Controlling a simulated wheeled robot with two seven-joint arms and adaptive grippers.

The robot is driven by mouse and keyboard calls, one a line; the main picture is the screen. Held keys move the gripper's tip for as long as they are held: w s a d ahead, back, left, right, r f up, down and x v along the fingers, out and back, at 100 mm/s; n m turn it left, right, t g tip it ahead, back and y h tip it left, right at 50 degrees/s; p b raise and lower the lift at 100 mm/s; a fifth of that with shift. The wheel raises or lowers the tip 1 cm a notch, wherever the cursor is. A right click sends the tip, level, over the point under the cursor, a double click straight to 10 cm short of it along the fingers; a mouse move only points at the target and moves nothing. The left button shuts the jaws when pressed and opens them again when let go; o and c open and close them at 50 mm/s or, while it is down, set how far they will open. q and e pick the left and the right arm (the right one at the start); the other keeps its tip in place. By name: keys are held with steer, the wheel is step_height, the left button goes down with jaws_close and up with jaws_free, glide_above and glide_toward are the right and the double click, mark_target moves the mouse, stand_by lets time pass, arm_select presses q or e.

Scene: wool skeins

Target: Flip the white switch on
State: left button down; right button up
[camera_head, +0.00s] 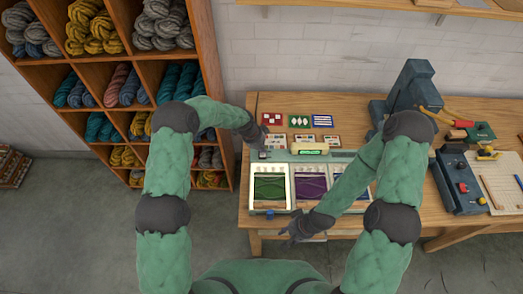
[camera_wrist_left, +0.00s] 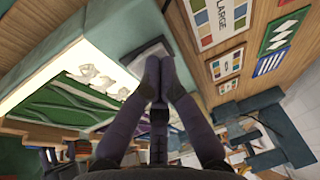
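A long pale green unit on the table (camera_head: 335,156) has framed bays along its front. The left bay (camera_head: 269,187) is brightly lit, with green inside; the purple bay (camera_head: 311,185) is dimmer. My left gripper (camera_head: 260,146) points down at the unit's back left corner, by a small pale switch plate (camera_head: 263,155). In the left wrist view, its fingertips (camera_wrist_left: 160,68) are together over a grey-white plate (camera_wrist_left: 150,50) and hide part of it; no switch lever is clear. My right gripper (camera_head: 294,232) is low at the table's front edge; its fingers are too small to read.
Cards (camera_head: 298,121) lie behind the unit. A dark machine (camera_head: 412,86) stands at the back right, with a blue-grey control box (camera_head: 458,180) and a clipboard (camera_head: 500,180) near it. A wooden shelf of wool skeins (camera_head: 219,95) stands left of the table.

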arm_select(q)
steer(key=shift+s+f, duration=0.15)
steer(key=shift+s, duration=0.95)
steer(key=shift+f, duration=0.1)
